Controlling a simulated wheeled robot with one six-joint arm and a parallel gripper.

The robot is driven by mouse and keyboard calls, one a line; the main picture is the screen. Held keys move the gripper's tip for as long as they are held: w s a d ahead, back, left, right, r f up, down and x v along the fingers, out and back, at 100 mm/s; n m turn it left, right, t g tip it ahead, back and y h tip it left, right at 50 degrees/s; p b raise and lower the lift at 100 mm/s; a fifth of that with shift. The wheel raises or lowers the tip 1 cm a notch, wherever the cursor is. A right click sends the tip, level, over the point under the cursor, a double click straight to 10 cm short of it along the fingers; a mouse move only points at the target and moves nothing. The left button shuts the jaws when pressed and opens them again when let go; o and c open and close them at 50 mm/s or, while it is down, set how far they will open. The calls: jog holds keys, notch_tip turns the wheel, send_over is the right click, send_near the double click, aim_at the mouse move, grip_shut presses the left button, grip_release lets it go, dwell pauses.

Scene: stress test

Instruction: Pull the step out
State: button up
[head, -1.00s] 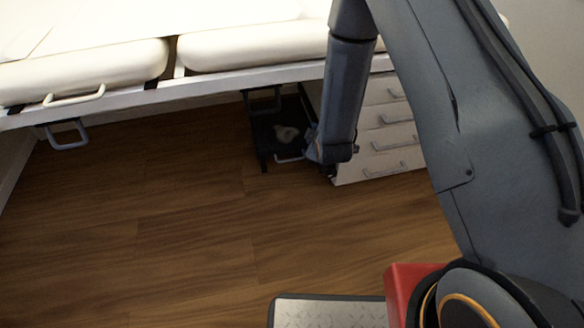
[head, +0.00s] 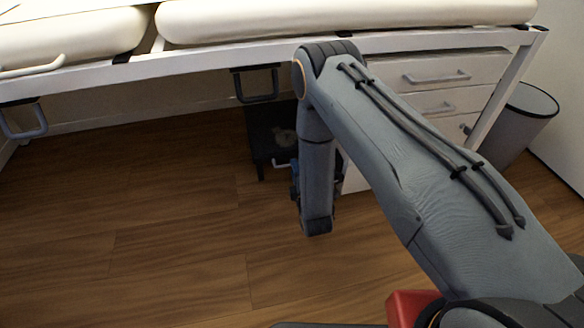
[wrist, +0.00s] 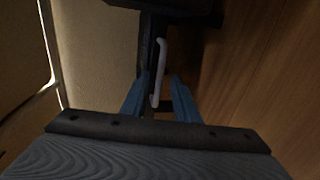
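The step (head: 258,128) is a dark, low unit under the treatment table, with a small light patch on top. Its pale bar handle (head: 283,163) shows at the lower front, partly hidden by my arm. In the wrist view, the handle (wrist: 161,58) runs lengthwise between the two blue fingers of my gripper (wrist: 159,84). The fingers stand apart on either side of it, and I see no clear grip on it. In the head view, my gripper (head: 295,182) is mostly hidden behind my forearm, beside the step's front.
The padded treatment table (head: 340,22) overhangs the step, with a grey loop handle (head: 257,84) on its frame. A white drawer cabinet (head: 440,70) stands right of the step. A grey bin (head: 515,125) is farther right. The wooden floor (head: 150,230) is clear in front.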

jog(key=shift+b+x, duration=0.75)
jog(key=shift+x, duration=1.25)
